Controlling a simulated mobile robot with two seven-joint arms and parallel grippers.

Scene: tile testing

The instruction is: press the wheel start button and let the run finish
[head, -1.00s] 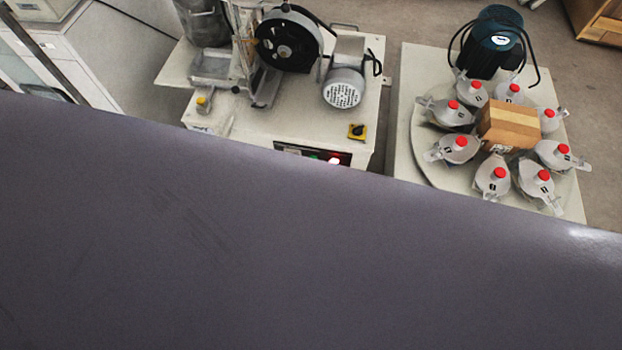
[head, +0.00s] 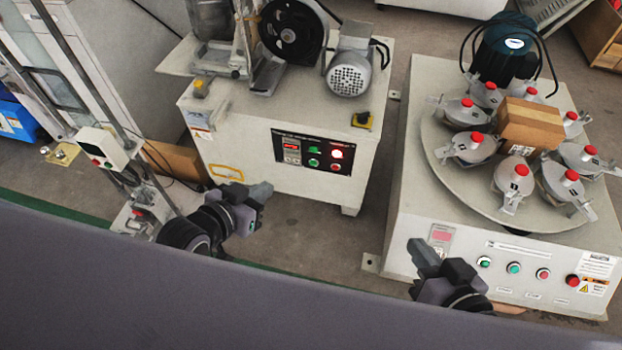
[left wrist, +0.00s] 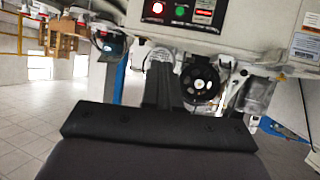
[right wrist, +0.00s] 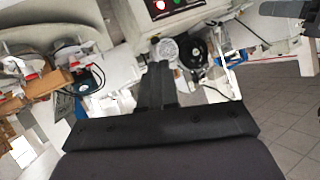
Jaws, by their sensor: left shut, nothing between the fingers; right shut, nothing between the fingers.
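The wheel machine (head: 240,125) is a pale cabinet with a black wheel (head: 290,32) and a grey motor (head: 348,74) on top. Its black control panel (head: 325,167) has a small red display, green buttons (head: 313,163) and a lit red button (head: 337,154). In the left wrist view the panel shows upside down at the top, with a green button (left wrist: 180,11). My left gripper (head: 262,190) is shut and empty, below and left of the panel, apart from it.
To the right, a second machine (head: 400,225) carries a round turntable (head: 440,150) with several red-capped jars, a brown box (head: 532,125) and its own row of buttons. A stand with a small white box (head: 103,148) is at left. Floor shows between the machines.

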